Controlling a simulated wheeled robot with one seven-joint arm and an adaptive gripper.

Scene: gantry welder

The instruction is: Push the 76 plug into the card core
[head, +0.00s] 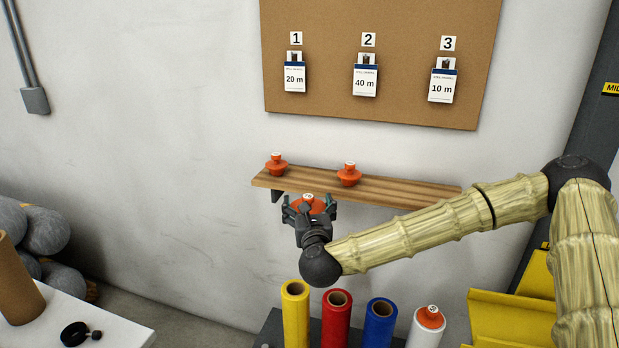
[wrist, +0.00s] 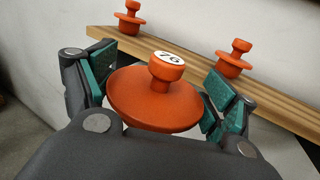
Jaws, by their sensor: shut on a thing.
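The 76 plug (wrist: 155,90) is orange, with a wide round flange and a white-topped knob that reads 76. My gripper (wrist: 160,98) is shut on it, with a teal-padded finger at each side. In the head view my gripper (head: 309,207) holds the plug (head: 309,204) just in front of the wooden shelf, roughly upright. The plug's lower part is hidden by my gripper. A brown card core (head: 20,285) stands tilted in the picture on a white table at the far left, well apart from my gripper. Its top opening is not clearly visible.
Two other orange plugs (head: 277,164) (head: 349,174) stand on the wooden shelf (head: 410,191). Below stand yellow (head: 296,315), red (head: 336,320), blue (head: 379,324) and white (head: 424,338) rolls; the white one carries an orange plug. A black disc (head: 74,334) lies on the white table (head: 120,335).

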